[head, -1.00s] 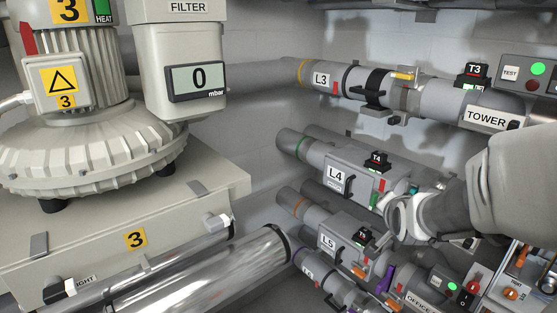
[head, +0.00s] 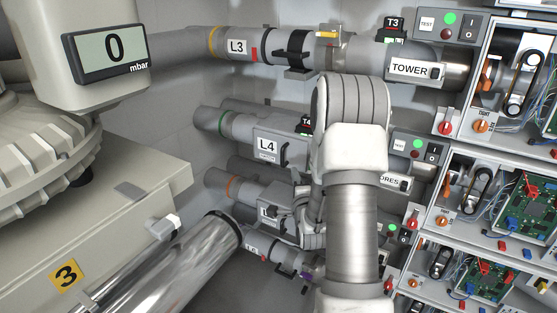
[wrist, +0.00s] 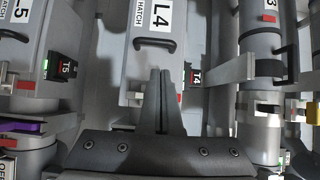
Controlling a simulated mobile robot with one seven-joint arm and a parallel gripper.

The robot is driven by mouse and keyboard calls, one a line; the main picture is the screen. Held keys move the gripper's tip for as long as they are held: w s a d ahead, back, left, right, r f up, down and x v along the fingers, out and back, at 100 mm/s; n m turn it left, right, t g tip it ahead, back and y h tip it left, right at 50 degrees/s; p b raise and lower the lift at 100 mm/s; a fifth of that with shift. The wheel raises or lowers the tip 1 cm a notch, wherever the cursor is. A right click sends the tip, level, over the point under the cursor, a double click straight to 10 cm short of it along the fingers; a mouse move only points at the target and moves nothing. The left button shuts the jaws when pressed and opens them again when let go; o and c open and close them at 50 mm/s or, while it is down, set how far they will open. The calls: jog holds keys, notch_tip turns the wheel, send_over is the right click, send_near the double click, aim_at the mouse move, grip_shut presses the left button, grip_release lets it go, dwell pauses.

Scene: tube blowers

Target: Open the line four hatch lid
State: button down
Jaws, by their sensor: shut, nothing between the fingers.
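The line four hatch lid (head: 262,135) is a grey box-like cover on the L4 pipe, with a white L4 label and a black bar handle (head: 285,153). It looks closed. In the wrist view the L4 label (wrist: 158,20) is at the top, with the black handle (wrist: 154,46) just below it. My gripper (wrist: 160,73) is shut and empty, its fingertips showing just below the handle and apart from it in the picture. Depth to the lid is unclear. In the head view my arm hides the right part of line four, and the fingers cannot be made out.
The black T4 unit (wrist: 193,78) sits right of my fingers, and the L5 pipe with its T5 unit (wrist: 62,68) is to the left. In the head view the L3 pipe (head: 268,45) runs above, racks with circuit boards (head: 525,205) stand right, and a shiny pipe (head: 180,265) lies lower left.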

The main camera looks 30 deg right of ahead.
send_near(287, 150)
jog(key=x, duration=0.5)
jog(key=shift+p, duration=0.4)
jog(key=shift+a+f, duration=0.1)
jog(key=shift+s+a+m+h+b, duration=0.15)
jog(key=shift+a+m+h+b, duration=0.25)
jog(key=shift+b, duration=0.2)
jog(key=shift+a+g+h+b, duration=0.3)
jog(key=shift+g, duration=0.1)
jog(key=w+a+m+h+b, duration=0.1)
jog(key=w+a+b, duration=0.2)
jog(key=a+b, duration=0.4)
jog(key=w+a+m+g+h+b, duration=0.1)
jog(key=w+a+b, duration=0.3)
jog(key=a+b, duration=0.3)
jog(key=shift+a+g+h+b, duration=0.3)
jog(key=shift+a, duration=1.2)
